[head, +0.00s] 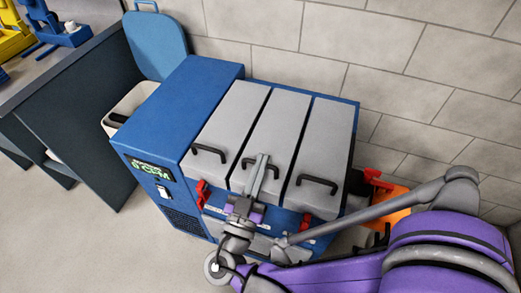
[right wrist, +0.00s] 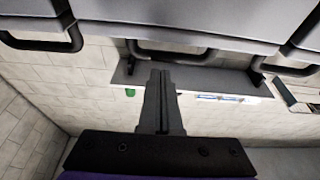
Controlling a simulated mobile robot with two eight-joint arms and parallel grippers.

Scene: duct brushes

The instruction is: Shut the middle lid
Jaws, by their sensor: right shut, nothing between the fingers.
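A blue cabinet (head: 150,125) carries three grey lids side by side, each with a black bar handle at its front. The middle lid (head: 277,125) lies between the left lid (head: 232,122) and the right lid (head: 325,135). It looks down and about level with both. My right gripper (head: 262,160) is shut and empty, with its fingers over the front part of the middle lid, by its handle. In the right wrist view the fingertips (right wrist: 161,72) show just below the middle handle (right wrist: 190,56); contact cannot be told. My left gripper is not in view.
Red latches (head: 202,193) sit at the cabinet's front. A white bin (head: 118,112) and a blue chair-like panel (head: 155,45) stand to the left. An orange object (head: 390,212) is at the right. A block wall (head: 400,70) closes the back; the floor at left is clear.

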